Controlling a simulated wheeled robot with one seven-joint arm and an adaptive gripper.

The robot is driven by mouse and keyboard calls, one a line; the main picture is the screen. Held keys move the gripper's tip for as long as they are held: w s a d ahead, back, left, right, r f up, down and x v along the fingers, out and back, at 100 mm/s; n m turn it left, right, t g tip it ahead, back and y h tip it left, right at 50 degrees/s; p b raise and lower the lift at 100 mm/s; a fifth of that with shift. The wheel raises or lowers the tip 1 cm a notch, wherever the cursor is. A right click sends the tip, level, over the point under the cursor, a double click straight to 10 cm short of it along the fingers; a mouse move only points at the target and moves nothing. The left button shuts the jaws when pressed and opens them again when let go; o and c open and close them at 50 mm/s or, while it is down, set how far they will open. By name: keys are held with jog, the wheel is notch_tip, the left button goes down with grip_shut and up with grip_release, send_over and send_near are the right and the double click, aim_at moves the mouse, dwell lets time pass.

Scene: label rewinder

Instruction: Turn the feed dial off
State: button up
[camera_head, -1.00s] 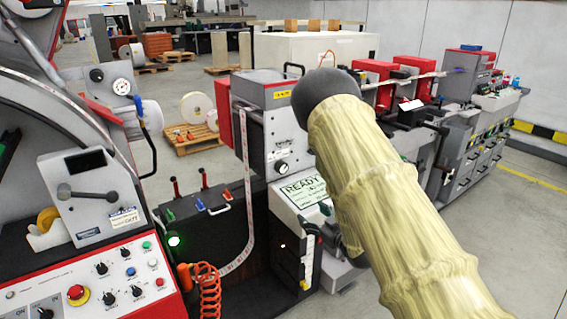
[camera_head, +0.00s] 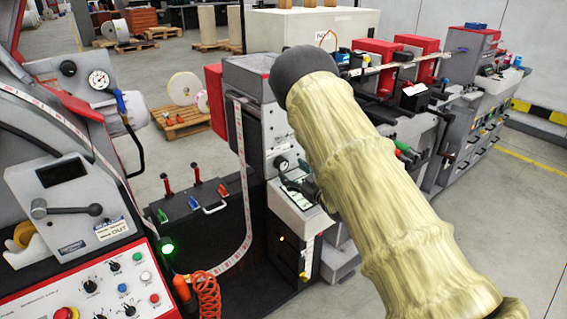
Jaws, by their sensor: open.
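A round dark dial (camera_head: 281,163) sits on the front of the grey label unit (camera_head: 262,145), above its small display panel (camera_head: 297,200). I cannot read its label or its setting, so I cannot tell whether it is the feed dial. My arm, in a beige sleeve with a dark end cap, crosses the middle right of the head view. A small part of what looks like my gripper (camera_head: 305,187) shows past the sleeve's left edge, in front of the display and just below and right of the dial. It is open; most of it is hidden behind my arm.
A control panel (camera_head: 75,285) with several knobs and buttons is at lower left. A black box (camera_head: 205,230) with red-handled levers stands left of the label unit, with a label strip (camera_head: 245,195) running down between them. Open floor (camera_head: 480,240) lies at right.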

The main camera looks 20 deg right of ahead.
aim_at(284, 166)
jog(key=p+x, duration=0.1)
jog(key=x, duration=0.3)
jog(key=shift+w+a+r+p, duration=0.1)
jog(key=shift+w+a+p, duration=0.05)
jog(key=shift+w+p, duration=0.2)
jog(key=shift+w+a, duration=0.2)
jog(key=shift+w, duration=0.4)
jog(key=shift+c, duration=0.2)
jog(key=c, duration=1)
